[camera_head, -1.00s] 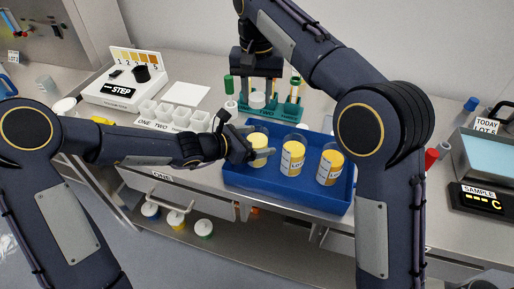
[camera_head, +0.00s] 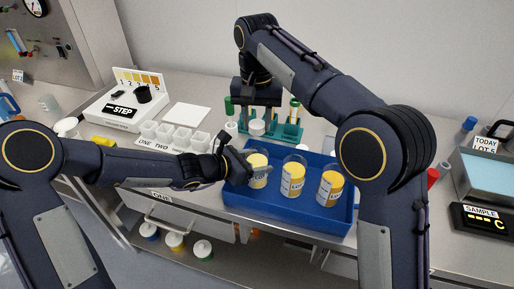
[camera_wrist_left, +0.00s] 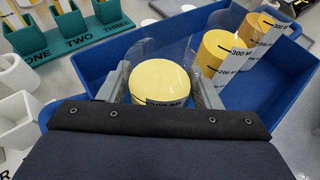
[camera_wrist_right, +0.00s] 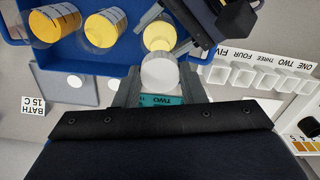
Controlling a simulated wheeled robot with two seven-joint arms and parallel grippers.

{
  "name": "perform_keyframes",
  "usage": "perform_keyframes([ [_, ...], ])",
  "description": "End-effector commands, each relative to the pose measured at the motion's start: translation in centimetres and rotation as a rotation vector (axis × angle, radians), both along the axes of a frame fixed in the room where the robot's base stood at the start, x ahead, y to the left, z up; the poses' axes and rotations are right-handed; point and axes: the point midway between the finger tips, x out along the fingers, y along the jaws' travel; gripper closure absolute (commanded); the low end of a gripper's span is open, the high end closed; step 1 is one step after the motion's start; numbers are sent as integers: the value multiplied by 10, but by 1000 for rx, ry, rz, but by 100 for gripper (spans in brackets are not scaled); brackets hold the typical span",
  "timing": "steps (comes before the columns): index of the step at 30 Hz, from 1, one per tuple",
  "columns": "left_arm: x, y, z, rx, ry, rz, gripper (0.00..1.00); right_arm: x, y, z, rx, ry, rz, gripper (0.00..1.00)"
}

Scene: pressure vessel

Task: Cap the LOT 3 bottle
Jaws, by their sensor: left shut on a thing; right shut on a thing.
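A clear bottle with yellow contents (camera_head: 258,178) is at the left end of the blue tray (camera_head: 285,212). My left gripper (camera_head: 250,172) is shut around its sides; the bottle's yellow top also shows in the left wrist view (camera_wrist_left: 160,82). Its label is mostly hidden, so I cannot read its lot number. My right gripper (camera_head: 257,112) points down behind the tray, in front of the test tube rack, shut on a white round cap (camera_wrist_right: 160,74). The cap also shows in the head view (camera_head: 257,128). It is apart from the held bottle.
Two more yellow bottles, a middle one (camera_head: 293,180) and a right one (camera_head: 330,188), stand in the tray. The green tube rack (camera_head: 290,132) is behind it. White cups (camera_head: 182,138) stand to the left. A sample instrument (camera_head: 482,218) is at the right.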

Motion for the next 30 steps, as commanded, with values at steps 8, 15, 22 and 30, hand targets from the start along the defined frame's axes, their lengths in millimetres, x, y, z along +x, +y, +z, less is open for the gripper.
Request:
perform_keyframes([
  [8,0,0,0,0,0,0,83,-1,-1,-33,-1,1,0,84],
  [15,0,0,0,0,0,0,83,-1,0,-33,0,-1,-1,84],
  [22,0,0,0,0,0,0,83,-1,0,-33,0,0,-1,84],
  [30,0,0,0,-1,-1,0,83,-1,0,-44,-1,2,-1,84],
])
